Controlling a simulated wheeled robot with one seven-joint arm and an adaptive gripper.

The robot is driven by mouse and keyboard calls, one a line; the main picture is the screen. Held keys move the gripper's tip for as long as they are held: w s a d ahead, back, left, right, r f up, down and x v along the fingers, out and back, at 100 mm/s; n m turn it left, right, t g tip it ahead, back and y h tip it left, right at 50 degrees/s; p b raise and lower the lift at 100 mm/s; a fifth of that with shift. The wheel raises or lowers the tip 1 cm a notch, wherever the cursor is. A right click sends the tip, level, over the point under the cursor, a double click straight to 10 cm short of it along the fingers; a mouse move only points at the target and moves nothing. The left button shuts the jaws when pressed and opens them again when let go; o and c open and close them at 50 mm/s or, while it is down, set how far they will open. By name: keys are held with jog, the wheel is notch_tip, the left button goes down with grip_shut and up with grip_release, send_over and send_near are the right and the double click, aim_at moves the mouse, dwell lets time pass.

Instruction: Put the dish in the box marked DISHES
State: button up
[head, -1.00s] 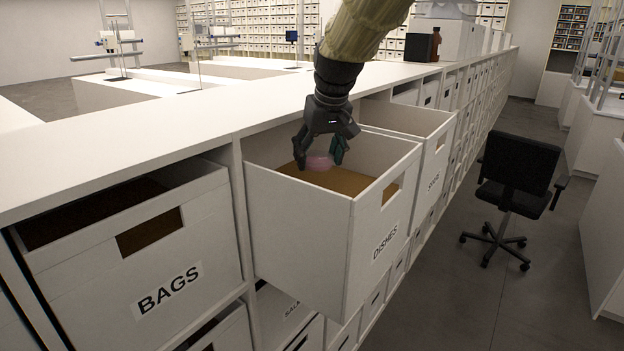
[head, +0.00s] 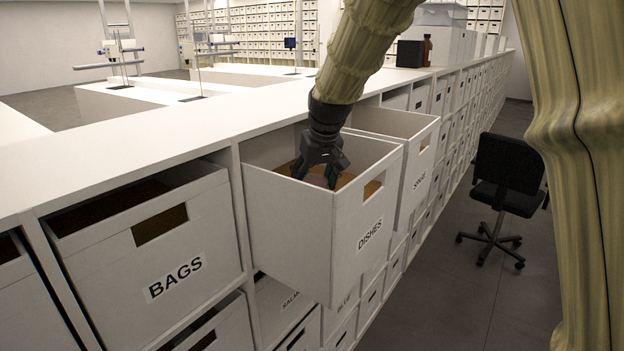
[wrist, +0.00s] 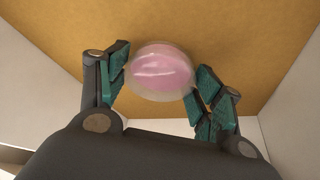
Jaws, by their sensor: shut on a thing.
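The dish (wrist: 162,70) is a small round clear dish with pink in it. In the wrist view it sits between the green finger pads of my gripper (wrist: 158,85), which is shut on it. In the head view my gripper (head: 318,176) reaches down inside the open box marked DISHES (head: 310,232), and only a bit of the pink dish shows past the fingers. The brown bottom of the box lies below the dish. I cannot tell whether the dish touches it.
The box marked BAGS (head: 150,262) stands to the left, partly pulled out. Another pulled-out box (head: 412,178) is just behind the DISHES box. A white counter top (head: 200,125) runs above them. A black chair (head: 503,180) stands in the aisle to the right.

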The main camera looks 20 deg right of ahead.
jog(key=shift+s, duration=0.2)
jog(key=o, duration=1.1)
jog(key=w, duration=0.1)
jog(key=f, duration=0.1)
jog(key=w, duration=0.1)
jog(key=shift+w+a+f, duration=0.25)
jog(key=shift+w+f, duration=0.05)
jog(key=shift+f, duration=0.05)
jog(key=shift+s+d+r, duration=0.2)
jog(key=shift+s+r, duration=0.2)
jog(key=shift+s, duration=0.2)
jog(key=shift+w+a, duration=0.1)
jog(key=shift+w, duration=0.15)
jog(key=shift+w+r, duration=0.1)
jog(key=shift+r, duration=0.1)
jog(key=b+v, duration=0.4)
jog(key=v, duration=0.8)
jog(key=shift+r, duration=0.1)
